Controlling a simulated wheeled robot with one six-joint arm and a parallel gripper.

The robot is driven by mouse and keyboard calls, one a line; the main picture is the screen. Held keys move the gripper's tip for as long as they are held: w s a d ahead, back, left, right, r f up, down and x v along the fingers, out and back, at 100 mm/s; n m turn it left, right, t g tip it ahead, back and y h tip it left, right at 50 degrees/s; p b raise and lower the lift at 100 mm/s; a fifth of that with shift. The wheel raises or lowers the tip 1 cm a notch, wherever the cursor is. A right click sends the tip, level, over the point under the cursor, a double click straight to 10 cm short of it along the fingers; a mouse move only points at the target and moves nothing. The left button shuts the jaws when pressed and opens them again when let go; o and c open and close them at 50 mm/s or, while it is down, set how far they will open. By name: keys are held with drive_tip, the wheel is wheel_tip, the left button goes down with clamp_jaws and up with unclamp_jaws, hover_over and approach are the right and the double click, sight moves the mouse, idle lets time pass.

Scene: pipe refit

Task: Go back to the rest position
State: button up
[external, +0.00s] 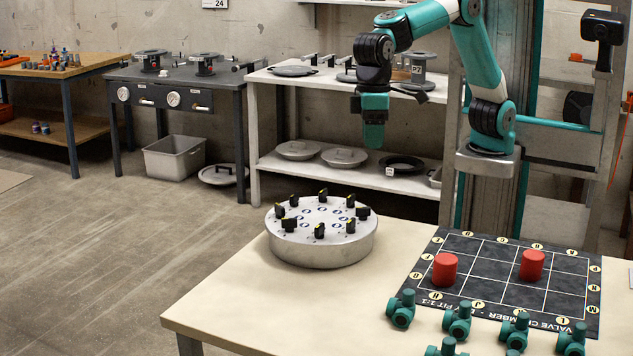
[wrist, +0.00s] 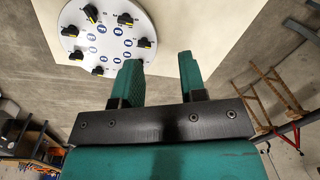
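My gripper (external: 374,138) hangs from my teal arm, pointing down, above and behind the round grey device in the external view. In the wrist view its two teal fingers (wrist: 160,80) stand apart with nothing between them. The round device (external: 322,250) with several black knobs around its top sits on the cream table; it also shows at the upper left of the wrist view (wrist: 111,35). My gripper does not touch it.
A black chart mat (external: 500,245) carries two red cylinders (external: 444,269) (external: 531,265). Several teal valves (external: 401,309) stand along its front. A white shelf (external: 320,175) and a dark bench (external: 180,85) stand behind. The table's front left is clear.

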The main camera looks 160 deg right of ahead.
drive_tip(key=s+a+r+n+y, duration=0.1)
drive_tip(key=s+a+n, duration=0.15)
drive_tip(key=a, duration=0.45)
drive_tip(key=s+a+n, duration=0.2)
drive_tip(key=a+n, duration=0.2)
drive_tip(key=a, duration=0.3)
drive_tip(key=s+a+f+n+y, duration=0.1)
drive_tip(key=s+a+n, duration=0.5)
drive_tip(key=s+a, duration=0.3)
drive_tip(key=s+a+f+n+y, duration=0.1)
drive_tip(key=s+a+n, duration=0.6)
drive_tip(key=s, duration=0.8)
drive_tip(key=a+f, duration=0.1)
drive_tip(key=a, duration=0.1)
drive_tip(key=shift+a+f+g+y, duration=0.3)
drive_tip(key=shift+a+g+y, duration=0.05)
drive_tip(key=shift+g+y, duration=0.05)
drive_tip(key=shift+w, duration=0.1)
